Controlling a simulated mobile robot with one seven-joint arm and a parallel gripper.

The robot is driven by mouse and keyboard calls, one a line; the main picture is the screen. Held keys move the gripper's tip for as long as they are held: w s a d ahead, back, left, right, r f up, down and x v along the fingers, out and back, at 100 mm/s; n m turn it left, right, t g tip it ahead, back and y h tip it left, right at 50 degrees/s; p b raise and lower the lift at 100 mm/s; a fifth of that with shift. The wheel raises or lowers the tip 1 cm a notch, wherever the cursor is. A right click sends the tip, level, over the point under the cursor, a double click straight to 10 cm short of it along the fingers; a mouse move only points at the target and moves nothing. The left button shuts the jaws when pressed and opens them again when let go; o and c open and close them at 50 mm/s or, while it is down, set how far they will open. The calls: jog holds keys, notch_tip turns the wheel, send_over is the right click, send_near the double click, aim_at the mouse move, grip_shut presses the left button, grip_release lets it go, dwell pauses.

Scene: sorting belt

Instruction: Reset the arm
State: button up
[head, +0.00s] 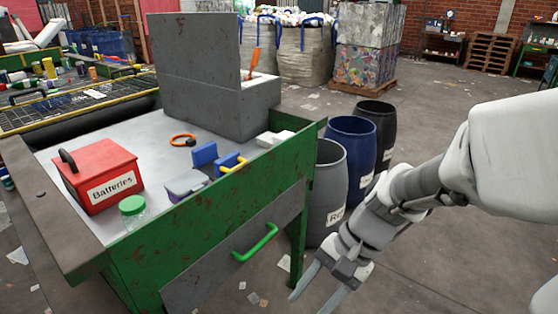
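My gripper (322,282) is at the lower middle right of the head view, at the end of my white and grey arm. It points down and to the left, beside the green sorting table (311,190) and in front of the drums. Its two fingers are apart with nothing visible between them. It does not appear to touch the table, the drawer front (215,275) or the drums.
On the table are a red Batteries box (103,172), a green-lidded jar (132,210), an orange ring (183,140) and a blue-and-yellow object (232,164). Grey (327,190), blue (353,150) and black (380,120) drums stand right of it. Open floor lies further right.

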jog(key=s+d+r+n+t+h, duration=0.3)
jog(key=d+r+n+t+h, duration=0.45)
jog(key=r, duration=0.45)
notch_tip(320, 180, up, 15)
jog(key=d+y+p, duration=0.1)
jog(key=y+p, duration=0.1)
jog(key=p, duration=1.3)
jog(key=shift+p, duration=0.35)
jog(key=shift+s, duration=0.1)
